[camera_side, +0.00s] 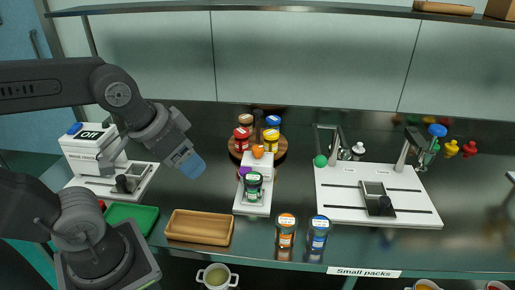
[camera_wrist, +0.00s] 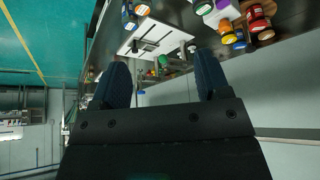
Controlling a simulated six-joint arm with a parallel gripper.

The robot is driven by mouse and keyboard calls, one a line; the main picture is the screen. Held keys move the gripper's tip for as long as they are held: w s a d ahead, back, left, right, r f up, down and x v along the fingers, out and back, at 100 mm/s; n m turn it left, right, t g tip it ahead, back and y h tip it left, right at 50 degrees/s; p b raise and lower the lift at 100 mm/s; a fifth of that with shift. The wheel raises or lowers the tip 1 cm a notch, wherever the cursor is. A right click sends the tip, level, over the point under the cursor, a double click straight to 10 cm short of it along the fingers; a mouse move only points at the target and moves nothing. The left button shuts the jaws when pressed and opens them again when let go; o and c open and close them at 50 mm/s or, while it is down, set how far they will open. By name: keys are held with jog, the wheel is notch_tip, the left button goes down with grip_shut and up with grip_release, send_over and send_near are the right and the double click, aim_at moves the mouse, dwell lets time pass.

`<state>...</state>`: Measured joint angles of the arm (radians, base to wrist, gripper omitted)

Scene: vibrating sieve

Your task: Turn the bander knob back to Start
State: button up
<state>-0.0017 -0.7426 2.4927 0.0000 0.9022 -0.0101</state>
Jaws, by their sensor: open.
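I cannot tell for sure which part is the bander knob, and I can read no Start mark. A white machine (camera_side: 88,153) with an "Off" sign and a blue button stands at the left, partly behind my arm. A small dark fixture (camera_side: 130,180) sits on its plate. My gripper (camera_side: 190,165) is in the air between the machine and the jars, apart from both. In the wrist view my gripper (camera_wrist: 162,80) is open with nothing between its blue fingers.
A wooden tray (camera_side: 200,241) and a green tray (camera_side: 146,218) lie at the front left. Several jars stand on a round wooden stand (camera_side: 281,157) and a white stand (camera_side: 243,207). An orange-lidded jar (camera_side: 286,238) and a blue-lidded jar (camera_side: 317,240) stand near the front edge.

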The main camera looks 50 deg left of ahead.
jog(key=w+a+r+n+g, duration=0.1)
jog(key=w+a+r+n, duration=0.25)
jog(key=w+n, duration=0.4)
jog(key=n+g, duration=0.5)
jog(key=n, duration=1.1)
send_over(258, 147)
notch_tip(258, 147, down, 15)
notch_tip(258, 147, down, 13)
jog(key=shift+s+r, duration=0.1)
jog(key=shift+r, duration=0.1)
jog(key=shift+c, duration=0.3)
jog(key=c, duration=0.9)
